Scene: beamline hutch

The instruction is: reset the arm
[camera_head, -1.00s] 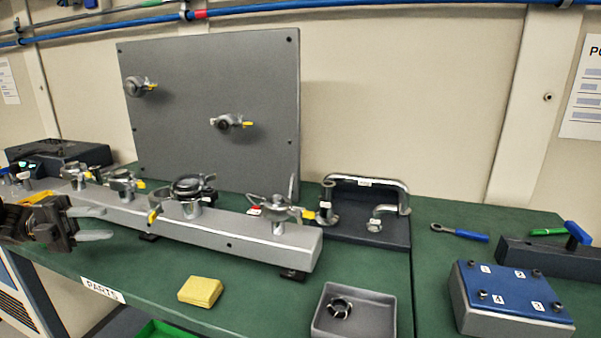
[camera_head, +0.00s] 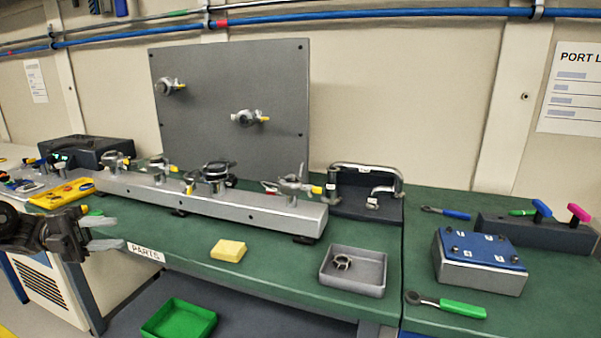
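My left gripper (camera_head: 103,233) is at the left edge of the head view, in front of the green bench's front edge. Its two grey fingers point right and stand apart, with nothing between them. It is clear of the grey rail (camera_head: 255,208) with clamped fittings. My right gripper is not in view.
The green bench (camera_head: 290,270) holds a yellow block (camera_head: 228,250), a grey tray (camera_head: 381,282) with a ring clamp, a blue-topped block (camera_head: 482,249) and a green-handled wrench (camera_head: 462,308). A grey panel (camera_head: 230,110) stands behind. A green bin (camera_head: 181,320) sits below the front edge.

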